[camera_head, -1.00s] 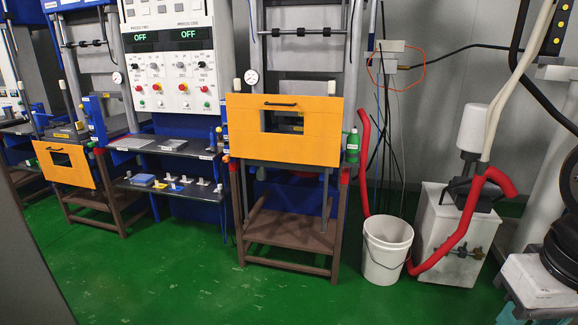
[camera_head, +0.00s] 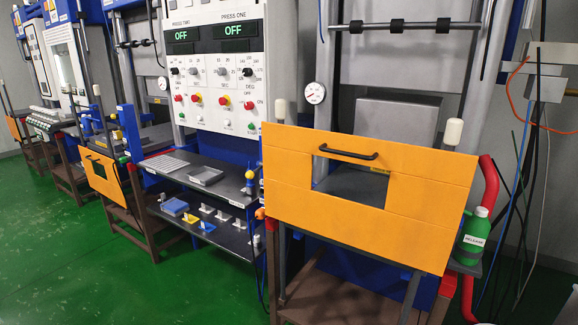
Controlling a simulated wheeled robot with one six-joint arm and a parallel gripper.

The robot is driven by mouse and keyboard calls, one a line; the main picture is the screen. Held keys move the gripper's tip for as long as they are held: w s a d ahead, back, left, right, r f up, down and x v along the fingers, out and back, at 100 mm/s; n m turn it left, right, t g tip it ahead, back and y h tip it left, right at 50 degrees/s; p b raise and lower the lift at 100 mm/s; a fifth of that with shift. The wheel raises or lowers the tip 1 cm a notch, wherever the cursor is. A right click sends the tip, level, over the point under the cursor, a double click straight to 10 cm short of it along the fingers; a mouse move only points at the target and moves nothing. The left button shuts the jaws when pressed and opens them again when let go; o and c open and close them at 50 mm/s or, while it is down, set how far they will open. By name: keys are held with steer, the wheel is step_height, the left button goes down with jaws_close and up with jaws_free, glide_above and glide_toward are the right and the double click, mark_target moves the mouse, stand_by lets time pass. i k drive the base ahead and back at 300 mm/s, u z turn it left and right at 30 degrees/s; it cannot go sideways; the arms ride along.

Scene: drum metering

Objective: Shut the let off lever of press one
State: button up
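Press one (camera_head: 400,110) fills the right half of the head view. Its orange front guard (camera_head: 420,215) has a black handle and a square window. A pale-knobbed handle (camera_head: 281,108) stands upright at the guard's left, and another (camera_head: 453,130) at its right. My gripper is not in view.
The control panel (camera_head: 217,70) reads OFF for both presses. Shelves (camera_head: 205,180) below it hold small parts. A green bottle (camera_head: 474,232) stands right of the guard, near a red hose (camera_head: 490,180). Green floor (camera_head: 60,250) is clear at the left.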

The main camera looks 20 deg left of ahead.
mark_target(250, 175)
steer(key=i, duration=0.65)
steer(key=u, duration=2.5)
steer(key=i, duration=1.4)
steer(key=z, duration=1.85)
